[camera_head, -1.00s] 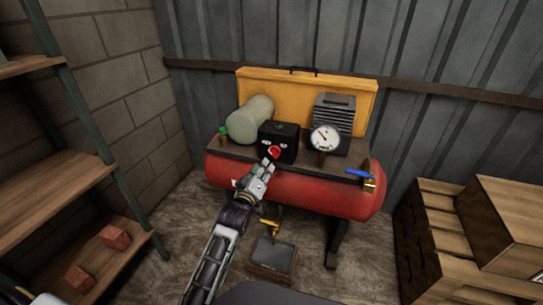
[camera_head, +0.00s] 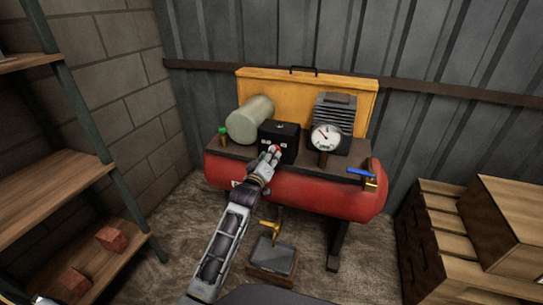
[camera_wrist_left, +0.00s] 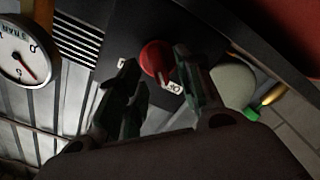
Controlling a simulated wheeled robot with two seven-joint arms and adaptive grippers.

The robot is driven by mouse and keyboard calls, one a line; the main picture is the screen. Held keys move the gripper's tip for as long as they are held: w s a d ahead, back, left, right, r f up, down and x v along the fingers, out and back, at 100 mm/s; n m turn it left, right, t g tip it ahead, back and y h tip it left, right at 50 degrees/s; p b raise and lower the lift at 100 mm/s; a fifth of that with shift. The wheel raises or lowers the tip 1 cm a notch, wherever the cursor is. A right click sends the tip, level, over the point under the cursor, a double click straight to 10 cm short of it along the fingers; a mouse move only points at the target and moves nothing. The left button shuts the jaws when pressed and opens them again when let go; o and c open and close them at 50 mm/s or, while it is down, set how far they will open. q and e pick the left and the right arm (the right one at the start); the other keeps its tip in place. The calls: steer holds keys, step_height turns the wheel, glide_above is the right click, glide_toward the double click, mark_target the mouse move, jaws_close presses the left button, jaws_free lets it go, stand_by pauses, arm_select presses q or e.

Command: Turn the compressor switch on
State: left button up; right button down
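The compressor (camera_head: 295,190) has a red tank and a black switch box (camera_head: 290,140) on its top board. A red rotary knob is on the front of the box, partly hidden in the head view by my left gripper (camera_head: 271,156). In the left wrist view the red knob (camera_wrist_left: 156,60) shows between the two separated fingers of my left gripper (camera_wrist_left: 158,72). My right gripper is not in view.
A pressure gauge (camera_head: 326,138), a blue-handled valve (camera_head: 362,173) and a grey-green cylinder (camera_head: 250,120) are around the box. A shelf (camera_head: 60,190) stands at the left. Wooden crates (camera_head: 465,235) stand at the right. A pedal-like block (camera_head: 272,258) is on the floor below.

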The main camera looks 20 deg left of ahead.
arm_select(q)
steer(key=shift+w, duration=1.15)
jaws_close()
